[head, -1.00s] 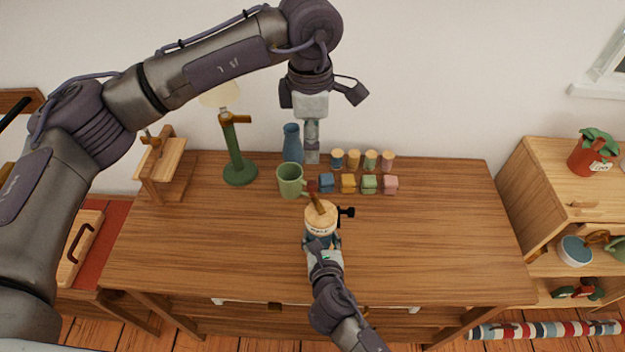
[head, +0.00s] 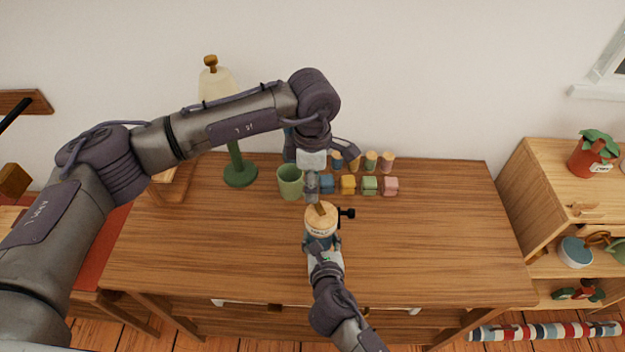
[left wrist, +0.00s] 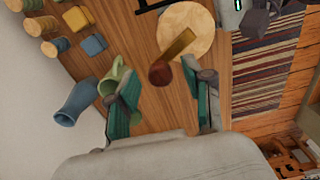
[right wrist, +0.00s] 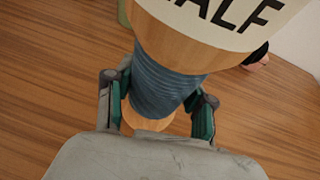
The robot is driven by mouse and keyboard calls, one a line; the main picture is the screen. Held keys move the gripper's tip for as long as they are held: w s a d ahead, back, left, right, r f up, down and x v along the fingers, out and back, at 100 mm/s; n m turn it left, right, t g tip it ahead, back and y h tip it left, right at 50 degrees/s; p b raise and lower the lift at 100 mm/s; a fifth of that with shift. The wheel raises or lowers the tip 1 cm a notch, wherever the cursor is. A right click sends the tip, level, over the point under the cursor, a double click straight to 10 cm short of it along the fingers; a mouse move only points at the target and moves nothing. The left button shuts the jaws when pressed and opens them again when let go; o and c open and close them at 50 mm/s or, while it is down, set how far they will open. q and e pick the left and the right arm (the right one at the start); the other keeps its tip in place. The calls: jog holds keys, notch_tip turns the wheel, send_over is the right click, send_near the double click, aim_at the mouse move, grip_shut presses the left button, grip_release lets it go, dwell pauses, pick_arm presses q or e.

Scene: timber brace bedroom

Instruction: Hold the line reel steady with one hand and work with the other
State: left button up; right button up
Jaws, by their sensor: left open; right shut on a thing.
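The line reel (head: 321,222) stands on the desk, with a pale wooden top, a lettered label and blue line wound lower down. My right gripper (head: 323,250) is shut on its blue winding (right wrist: 160,85), which shows between the fingers in the right wrist view. A brown crank with a dark knob (left wrist: 160,73) sits on the reel's top. My left gripper (head: 313,194) is open just above the reel. In the left wrist view its fingers (left wrist: 165,105) are apart, with the knob between and slightly beyond them. I cannot tell whether they touch it.
A green mug (head: 290,182) stands close left of my left gripper. Several coloured blocks (head: 348,184) and small spools (head: 371,161) line the back. A black clamp knob (head: 347,213) juts right of the reel. A lamp (head: 239,172) stands back left. The desk's right side is clear.

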pick_arm(q)
grip_shut()
jog(key=shift+a+n, duration=0.1)
jog(key=shift+n, duration=0.2)
